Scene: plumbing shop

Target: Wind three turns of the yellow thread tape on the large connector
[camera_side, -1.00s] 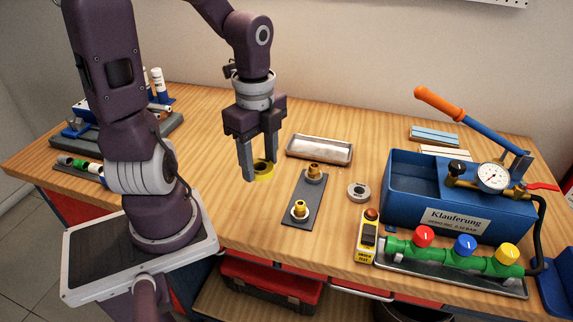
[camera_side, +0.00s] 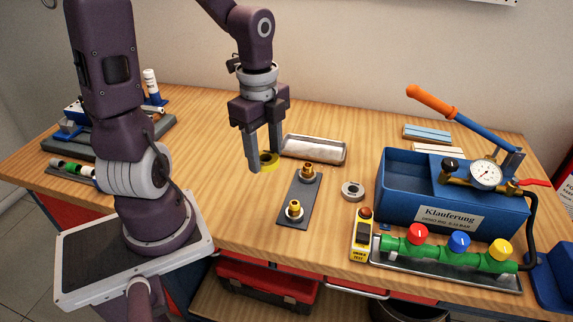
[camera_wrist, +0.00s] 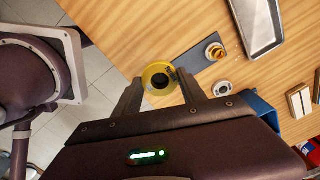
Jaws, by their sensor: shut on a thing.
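My gripper (camera_side: 264,160) is shut on the yellow thread tape (camera_side: 269,162), a roll with a dark hole, which shows between my fingers in the wrist view (camera_wrist: 158,78). Two brass connectors stand upright on a dark grey plate (camera_side: 301,190): the rear one (camera_side: 307,171) and the front one (camera_side: 294,211). I cannot tell surely which is the large one. The tape is left of the plate in the side view, apart from both connectors. In the wrist view one connector (camera_wrist: 214,52) shows on the plate, and the roll hides the plate's near end.
A metal tray (camera_side: 314,149) lies behind the plate. A white-grey roll (camera_side: 352,190) lies to its right. The blue test pump (camera_side: 450,205), its orange-handled lever and green valve manifold (camera_side: 440,247) fill the right side.

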